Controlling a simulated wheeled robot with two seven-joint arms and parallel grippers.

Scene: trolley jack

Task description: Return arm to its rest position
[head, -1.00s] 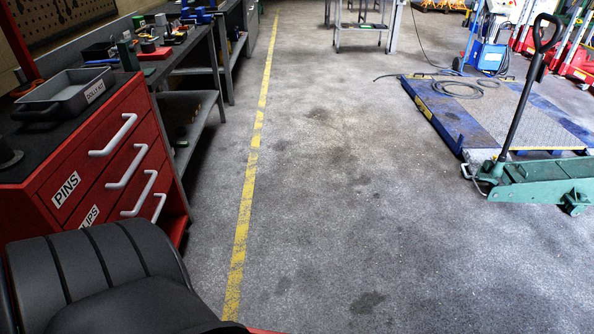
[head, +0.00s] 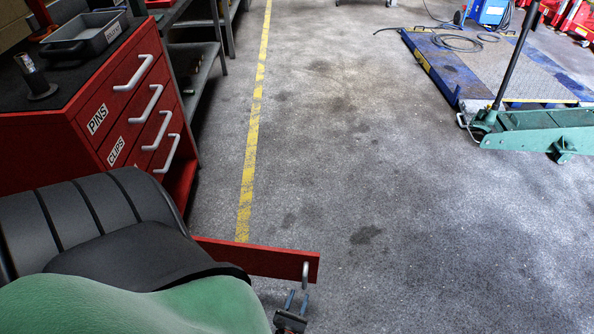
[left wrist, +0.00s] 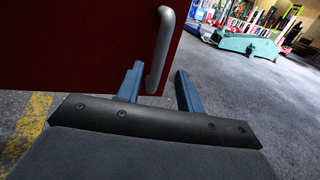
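My left gripper (head: 293,301) is at the bottom of the head view, just below a metal handle (head: 305,275) on a red drawer front (head: 255,258). In the left wrist view the gripper's two blue fingers (left wrist: 158,88) are apart. The lower end of the handle (left wrist: 160,50) shows between them, and the drawer front (left wrist: 80,45) fills the upper left. I cannot tell whether the fingers touch the handle. My right gripper is not in view. The green trolley jack (head: 535,132) stands at the right with its dark handle raised.
A red cabinet (head: 150,100) with PINS and CLIPS drawers stands at the left, bearing a grey tray (head: 88,35). A blue-edged platform (head: 495,68) lies behind the jack. The grey floor (head: 330,170) between is clear, crossed by a yellow line (head: 252,130).

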